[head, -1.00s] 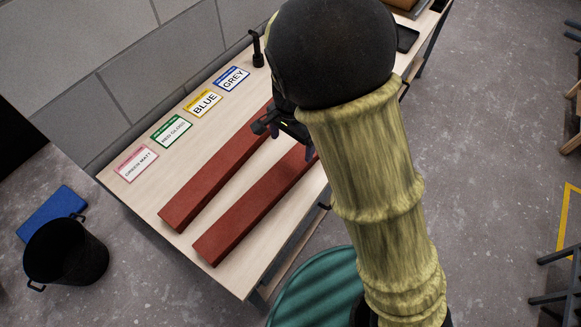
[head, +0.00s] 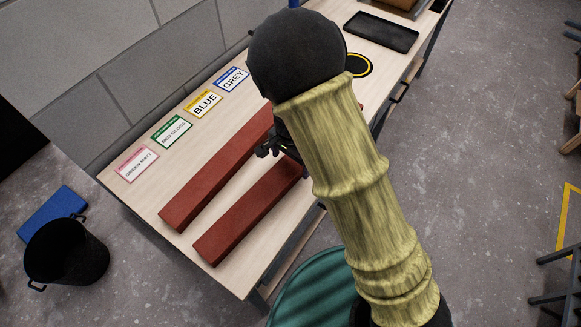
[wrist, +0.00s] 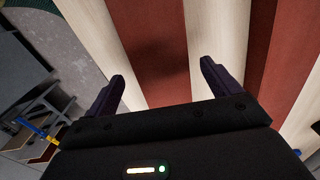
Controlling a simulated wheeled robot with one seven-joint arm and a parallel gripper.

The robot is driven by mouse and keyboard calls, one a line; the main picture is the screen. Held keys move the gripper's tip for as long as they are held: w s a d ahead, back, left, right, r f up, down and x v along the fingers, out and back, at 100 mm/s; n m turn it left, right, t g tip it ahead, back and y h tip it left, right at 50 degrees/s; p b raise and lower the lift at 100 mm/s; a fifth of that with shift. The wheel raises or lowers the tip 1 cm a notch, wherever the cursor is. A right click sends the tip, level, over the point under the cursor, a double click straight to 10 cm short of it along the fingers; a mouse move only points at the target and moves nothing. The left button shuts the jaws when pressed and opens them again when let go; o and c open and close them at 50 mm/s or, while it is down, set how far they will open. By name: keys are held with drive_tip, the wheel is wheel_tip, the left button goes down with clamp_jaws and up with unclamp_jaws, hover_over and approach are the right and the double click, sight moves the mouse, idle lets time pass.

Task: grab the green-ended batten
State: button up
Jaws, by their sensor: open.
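Two red battens lie side by side on the pale bench in the head view, the wall-side one (head: 215,172) and the front one (head: 246,215). Their near ends are red; their far parts are hidden behind my arm. I see no green end in either current view. My gripper (head: 275,148) shows partly in the head view, over the battens. In the wrist view my gripper (wrist: 162,72) is open and empty, its fingers on either side of a red batten (wrist: 150,35). More red shows to its right. I cannot tell how high the fingers are above it.
A black tray (head: 381,32) and a yellow-black ring (head: 358,66) are farther along. A black bucket (head: 66,253) stands on the floor at left.

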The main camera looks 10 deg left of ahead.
sight(290, 164)
wheel_tip(290, 164, down, 3)
drive_tip(key=shift+w+f, duration=0.1)
idle(0.5)
drive_tip(key=shift+a, duration=0.1)
drive_tip(key=c, duration=1.8)
drive_tip(key=shift+c, duration=0.2)
wheel_tip(290, 164, up, 10)
drive_tip(key=shift+r, duration=0.1)
drive_tip(key=shift+w, duration=0.1)
